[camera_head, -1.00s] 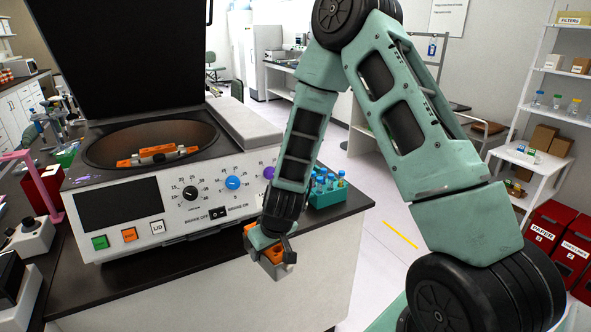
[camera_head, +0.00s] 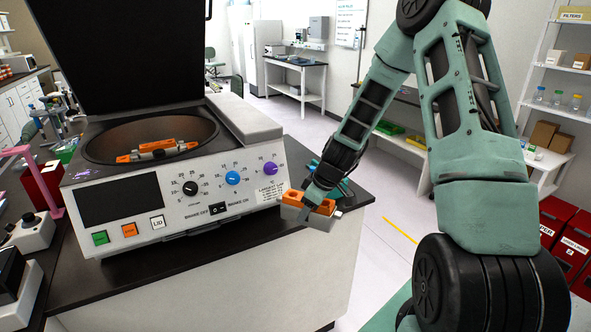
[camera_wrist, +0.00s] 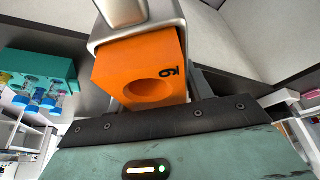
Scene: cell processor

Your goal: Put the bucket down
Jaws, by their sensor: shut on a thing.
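The bucket (camera_head: 293,212) is a small grey metal holder with an orange insert. My gripper (camera_head: 318,212) is shut on it near the bench's right front corner, in front of the centrifuge's right side. The wrist view shows the bucket (camera_wrist: 138,72) between the jaws, with a round hole in the orange insert and a dark mark on it. I cannot tell whether its underside touches the bench. The centrifuge (camera_head: 125,200) has its lid up, and an orange-and-grey rotor (camera_head: 158,151) sits in its bowl.
The dark bench top (camera_head: 200,240) has a bare strip in front of the centrifuge. A teal tube rack (camera_wrist: 40,70) with several capped tubes stands near the bucket; my arm mostly hides it in the head view. Red bins (camera_head: 560,225) and shelves stand at the right.

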